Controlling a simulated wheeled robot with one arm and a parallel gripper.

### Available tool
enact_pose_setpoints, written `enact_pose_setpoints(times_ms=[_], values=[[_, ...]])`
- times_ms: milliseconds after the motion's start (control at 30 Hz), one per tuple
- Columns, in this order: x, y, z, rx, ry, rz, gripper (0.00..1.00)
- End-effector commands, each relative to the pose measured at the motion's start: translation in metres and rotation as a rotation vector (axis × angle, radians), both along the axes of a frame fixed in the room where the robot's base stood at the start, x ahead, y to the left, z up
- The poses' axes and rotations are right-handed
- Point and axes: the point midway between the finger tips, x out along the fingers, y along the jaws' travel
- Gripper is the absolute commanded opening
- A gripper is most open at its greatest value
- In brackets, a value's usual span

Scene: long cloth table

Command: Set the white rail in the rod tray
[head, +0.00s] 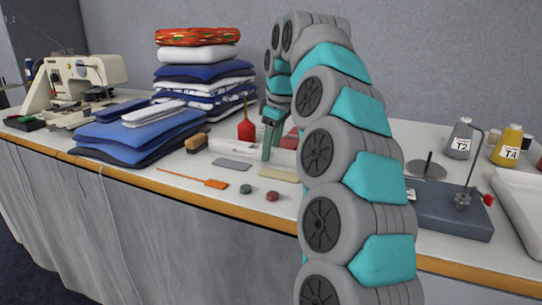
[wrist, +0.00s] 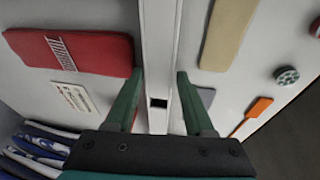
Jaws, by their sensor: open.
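The white rail (wrist: 160,45) is long and straight and runs up the middle of the wrist view, with a small dark square opening near its lower end. In the head view part of the rail (head: 228,149) shows lying on the table behind the small flat pieces. My gripper (wrist: 160,76) is open, with one green finger on each side of the rail; I cannot tell whether they touch it. In the head view my gripper (head: 271,140) points down at the rail.
Folded cloth (head: 140,135) and a sewing machine (head: 75,80) are left. An orange tool (head: 215,184) and small discs (head: 246,189) lie near the front edge.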

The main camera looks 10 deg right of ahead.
Motion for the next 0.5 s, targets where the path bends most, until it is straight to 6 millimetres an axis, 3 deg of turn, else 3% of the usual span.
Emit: enact_pose_setpoints(times_ms=[67,500], values=[[-0.0001,0.0000,0.0003,0.000,0.000,0.000,0.53],[-0.0001,0.0000,0.0006,-0.001,-0.001,0.000,0.04]])
